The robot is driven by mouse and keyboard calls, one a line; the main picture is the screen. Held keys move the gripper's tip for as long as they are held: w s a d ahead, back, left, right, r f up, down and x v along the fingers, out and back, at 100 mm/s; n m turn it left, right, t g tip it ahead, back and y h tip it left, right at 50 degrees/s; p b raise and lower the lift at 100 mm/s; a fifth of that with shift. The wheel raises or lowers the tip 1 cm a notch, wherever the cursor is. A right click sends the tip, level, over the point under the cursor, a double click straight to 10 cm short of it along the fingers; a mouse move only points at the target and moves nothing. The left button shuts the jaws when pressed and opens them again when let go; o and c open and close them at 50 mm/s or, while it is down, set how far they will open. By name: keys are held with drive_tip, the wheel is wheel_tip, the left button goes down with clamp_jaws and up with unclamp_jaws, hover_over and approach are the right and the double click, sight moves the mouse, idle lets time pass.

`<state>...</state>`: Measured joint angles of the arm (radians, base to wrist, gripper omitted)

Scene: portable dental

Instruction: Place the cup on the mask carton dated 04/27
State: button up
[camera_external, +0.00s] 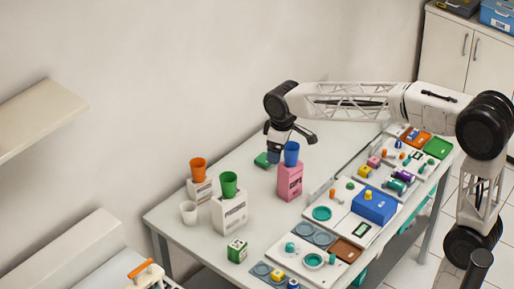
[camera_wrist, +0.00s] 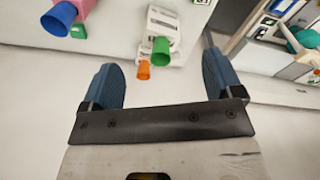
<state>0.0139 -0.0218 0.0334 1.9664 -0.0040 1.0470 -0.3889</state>
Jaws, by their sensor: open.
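My gripper (camera_external: 275,150) is open and empty above the back of the table, left of the blue cup (camera_external: 291,153). In the wrist view its two blue fingers stand wide apart (camera_wrist: 161,62) with nothing gripped. The blue cup stands on a pink carton (camera_external: 290,182). A green cup (camera_external: 228,184) stands on a white carton (camera_external: 230,213). An orange cup (camera_external: 198,170) stands on another white carton (camera_external: 200,190). The carton dates are too small to read. The wrist view also shows the blue (camera_wrist: 60,17), green (camera_wrist: 161,50) and orange (camera_wrist: 143,70) cups.
A green box (camera_external: 262,160) lies beside the gripper. A small green-and-white box (camera_external: 237,250) stands near the front. Trays with several small items and a blue box (camera_external: 374,206) fill the table's right side. Bare tabletop (camera_external: 265,215) lies between the cartons and trays.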

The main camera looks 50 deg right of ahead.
drive_tip(key=s+f+m, duration=0.2)
drive_tip(key=s+f, duration=0.2)
drive_tip(key=s, duration=1.4)
drive_tip(key=s+f+m+t, duration=0.1)
drive_tip(key=s+f, duration=0.3)
drive_tip(key=s, duration=1.4)
drive_tip(key=shift+s+a+m, duration=0.15)
drive_tip(key=shift+a+m, duration=0.15)
drive_tip(key=shift+m, duration=0.5)
